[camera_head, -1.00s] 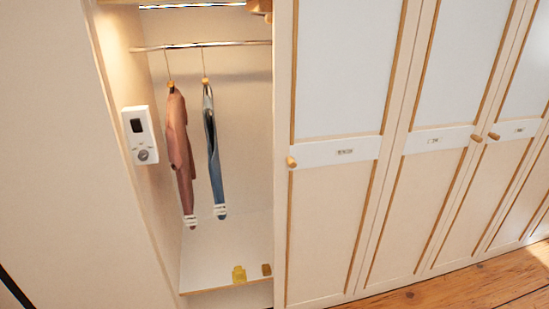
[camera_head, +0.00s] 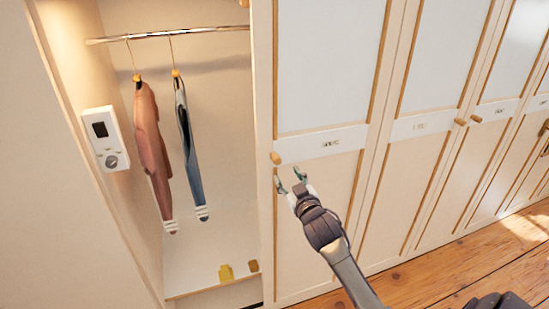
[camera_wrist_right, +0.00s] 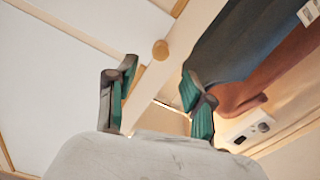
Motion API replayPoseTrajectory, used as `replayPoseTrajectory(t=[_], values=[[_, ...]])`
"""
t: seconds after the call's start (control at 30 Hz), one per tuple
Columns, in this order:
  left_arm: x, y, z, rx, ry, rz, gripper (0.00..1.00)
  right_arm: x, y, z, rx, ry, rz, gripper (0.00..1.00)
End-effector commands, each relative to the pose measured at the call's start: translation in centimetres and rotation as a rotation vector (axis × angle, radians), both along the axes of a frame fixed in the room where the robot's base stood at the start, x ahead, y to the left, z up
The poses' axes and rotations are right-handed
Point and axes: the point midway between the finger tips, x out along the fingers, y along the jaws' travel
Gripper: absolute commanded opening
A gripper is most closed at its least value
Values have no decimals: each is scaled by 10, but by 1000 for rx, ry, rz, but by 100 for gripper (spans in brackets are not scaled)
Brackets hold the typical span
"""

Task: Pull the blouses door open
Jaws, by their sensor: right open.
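A cream panelled door (camera_head: 318,215) with wooden trim stands beside the open wardrobe bay. It carries a white label strip (camera_head: 325,143) whose text is too small to read, so I cannot tell which door is the blouses one. Its round wooden knob (camera_head: 275,158) is at the strip's left end. My right gripper (camera_head: 290,180) is open and empty, just below and right of the knob in the head view. In the right wrist view the knob (camera_wrist_right: 160,50) shows beyond the gap between the open green-padded fingers (camera_wrist_right: 158,80), apart from them. My left gripper is out of view.
Further labelled doors (camera_head: 408,180) with knobs stand to the right. In the open bay, a pink garment (camera_head: 153,145) and a blue one (camera_head: 190,150) hang from a rail (camera_head: 190,34). A white control box (camera_head: 105,138) is on its side wall. Wooden floor (camera_head: 450,265) is clear.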

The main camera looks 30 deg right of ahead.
Motion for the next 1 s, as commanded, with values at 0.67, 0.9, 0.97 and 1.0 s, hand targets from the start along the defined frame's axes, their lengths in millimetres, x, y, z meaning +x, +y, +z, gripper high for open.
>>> replayPoseTrajectory(t=[0.67,0.9,0.97,1.0], values=[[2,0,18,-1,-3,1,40,96,-23,0,0,1,1,52],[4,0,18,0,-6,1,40,96,-23,0,0,1,1,52],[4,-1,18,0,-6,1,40,96,-23,0,0,1,1,46],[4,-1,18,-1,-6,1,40,96,-23,0,0,1,1,39]])
